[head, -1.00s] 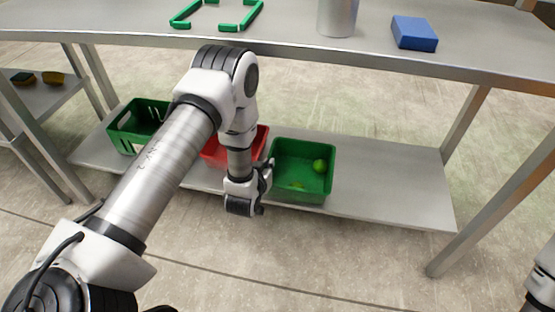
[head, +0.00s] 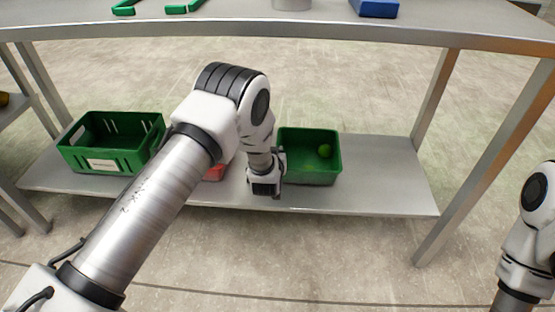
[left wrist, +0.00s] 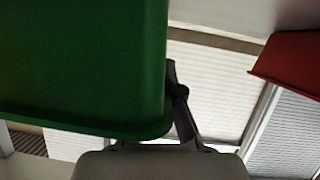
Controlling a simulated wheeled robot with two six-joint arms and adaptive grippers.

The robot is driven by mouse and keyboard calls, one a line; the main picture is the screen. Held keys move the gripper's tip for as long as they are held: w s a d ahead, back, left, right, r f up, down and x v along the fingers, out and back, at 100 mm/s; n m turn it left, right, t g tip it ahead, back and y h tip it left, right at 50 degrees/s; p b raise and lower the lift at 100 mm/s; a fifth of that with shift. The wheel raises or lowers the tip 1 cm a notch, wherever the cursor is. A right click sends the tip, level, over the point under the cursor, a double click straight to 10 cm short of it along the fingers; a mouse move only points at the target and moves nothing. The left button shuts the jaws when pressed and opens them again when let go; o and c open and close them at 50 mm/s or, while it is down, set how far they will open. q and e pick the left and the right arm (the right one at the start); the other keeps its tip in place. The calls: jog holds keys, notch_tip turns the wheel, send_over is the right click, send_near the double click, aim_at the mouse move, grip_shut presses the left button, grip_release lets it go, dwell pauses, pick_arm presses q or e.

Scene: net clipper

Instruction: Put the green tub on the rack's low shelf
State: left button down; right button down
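My left gripper (head: 265,187) is at the tub's left side. In the left wrist view the tub (left wrist: 80,65) fills the left. One dark finger (left wrist: 181,112) shows against its wall; the other is hidden. The grip looks shut on this wall, as the tub has moved with the gripper. My right gripper is out of view.
A slotted green crate (head: 105,150) stands at the shelf's left. A red bin (head: 215,172), mostly behind my arm, also shows in the left wrist view (left wrist: 292,65). The shelf's right part is clear. The counter (head: 230,22) overhangs; another shelf unit (head: 22,105) stands far left.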

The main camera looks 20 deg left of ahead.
pick_arm(q)
jog(key=shift+f, duration=0.7)
jog(key=shift+r, duration=0.2)
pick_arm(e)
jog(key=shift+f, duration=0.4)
pick_arm(q)
jog(key=shift+f, duration=0.2)
jog(key=c, duration=1.3)
grip_release()
jog(key=shift+r, duration=0.15)
